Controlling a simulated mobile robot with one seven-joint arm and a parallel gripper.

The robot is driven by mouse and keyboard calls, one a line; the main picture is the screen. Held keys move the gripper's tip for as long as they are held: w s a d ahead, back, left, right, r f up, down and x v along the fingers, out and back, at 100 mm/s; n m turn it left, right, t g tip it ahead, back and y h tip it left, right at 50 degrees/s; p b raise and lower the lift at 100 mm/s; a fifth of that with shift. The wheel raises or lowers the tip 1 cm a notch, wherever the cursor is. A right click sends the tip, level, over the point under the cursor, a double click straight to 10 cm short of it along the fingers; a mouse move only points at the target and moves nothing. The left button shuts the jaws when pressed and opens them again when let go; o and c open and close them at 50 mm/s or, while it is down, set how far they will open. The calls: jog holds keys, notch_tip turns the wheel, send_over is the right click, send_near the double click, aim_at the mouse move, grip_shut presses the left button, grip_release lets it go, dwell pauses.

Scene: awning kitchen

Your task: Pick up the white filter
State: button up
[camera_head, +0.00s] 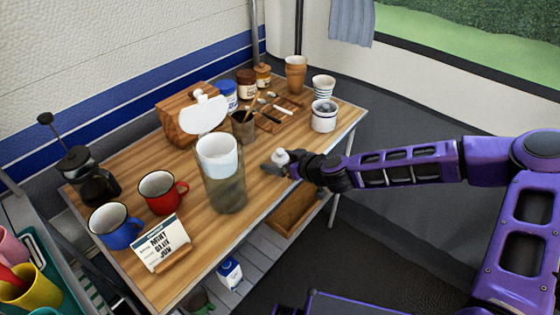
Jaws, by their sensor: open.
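A white, flat, rounded sheet (205,115), which looks like a paper filter, leans at the front of a wooden box (178,122) at the back of the table. A white cup-like piece (217,152) sits in the mouth of a tall smoky glass vessel (226,188) at mid-table; I cannot tell which of the two is the filter. My gripper (274,165) is open, low over the table, right of the glass vessel and apart from both white pieces. A small white knob-like thing (281,156) shows at the gripper; I cannot tell whether they touch.
Red mug (160,192), blue mug (115,225), lettered card (162,243) and French press (92,180) stand left. Jars (246,84), a wooden tray (283,108), stacked brown cups (296,74) and a white canister (324,116) stand at the back right. The wooden table (185,265) has free room at front.

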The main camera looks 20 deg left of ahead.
jog(key=c, duration=1.5)
jog(key=shift+r, duration=0.15)
